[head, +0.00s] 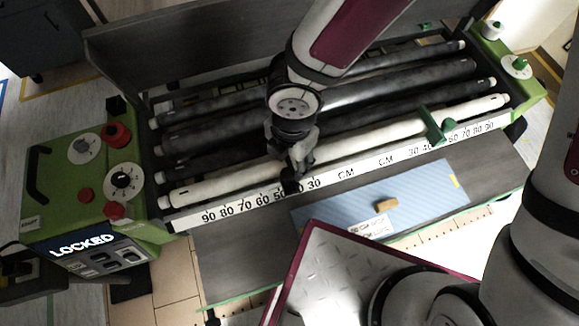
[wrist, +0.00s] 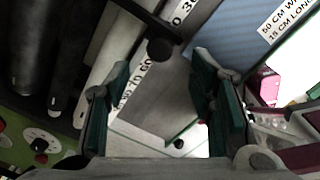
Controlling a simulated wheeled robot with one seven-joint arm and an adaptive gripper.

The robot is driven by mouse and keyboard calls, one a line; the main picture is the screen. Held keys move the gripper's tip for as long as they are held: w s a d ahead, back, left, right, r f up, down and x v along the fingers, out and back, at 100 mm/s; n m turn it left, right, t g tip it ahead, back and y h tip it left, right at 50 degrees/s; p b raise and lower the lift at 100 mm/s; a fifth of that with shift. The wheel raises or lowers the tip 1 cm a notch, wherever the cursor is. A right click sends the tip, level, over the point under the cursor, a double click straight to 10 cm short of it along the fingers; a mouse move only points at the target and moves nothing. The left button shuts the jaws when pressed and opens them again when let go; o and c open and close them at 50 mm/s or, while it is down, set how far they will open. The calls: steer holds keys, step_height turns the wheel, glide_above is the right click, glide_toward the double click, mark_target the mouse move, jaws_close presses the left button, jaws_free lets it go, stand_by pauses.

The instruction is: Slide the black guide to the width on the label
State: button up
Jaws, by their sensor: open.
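The black guide (head: 290,187) sits on the left half of the white centimetre scale (head: 246,201), between the 50 and 30 marks, covering the 40. In the wrist view its round black knob (wrist: 160,49) and bar show just beyond my open fingertips. My gripper (head: 296,165) is open above the guide; in the wrist view its fingers (wrist: 160,75) stand apart on either side of the knob's line, with nothing between them. Contact cannot be told. The white label (head: 370,226) lies on the blue sheet; the wrist view shows it partly (wrist: 284,22), reading "50 CM W" and "15 CM LON", cut off.
A green guide (head: 437,125) stands on the scale's right half. Black and white rollers (head: 400,90) lie behind the scale. The left green panel (head: 80,185) has knobs and a "LOCKED" display (head: 82,245). A tan block (head: 386,203) rests on the blue sheet (head: 425,195).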

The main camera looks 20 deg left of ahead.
mark_target(288, 173)
steer(key=shift+a+f, duration=0.15)
steer(key=shift+f, duration=3.65)
jaws_close()
